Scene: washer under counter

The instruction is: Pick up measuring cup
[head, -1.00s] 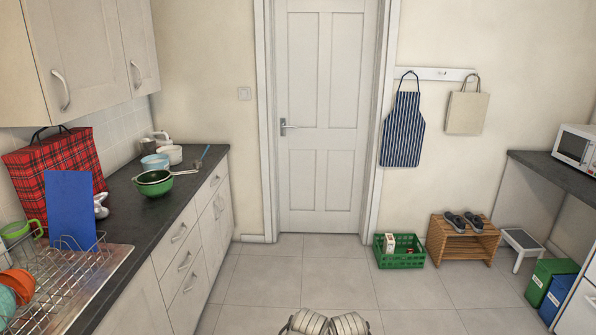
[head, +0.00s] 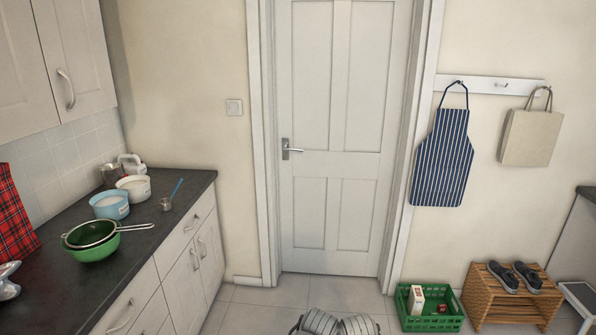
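A small metal measuring cup (head: 166,204) with a thin blue handle sits on the dark counter (head: 138,268) at the left. It is near the counter's far end, and its handle points away toward the wall. It stands apart from the bowls to its left. Neither of my grippers can be made out. Only pale, rounded parts of my own body show at the bottom middle edge.
A green bowl (head: 92,253) with a sieve (head: 92,231) on it, a blue tub (head: 109,205) and a white tub (head: 134,188) stand left of the cup. A green crate (head: 430,326) and a wooden rack (head: 508,309) stand on the floor at right. Floor before the door (head: 336,140) looks clear.

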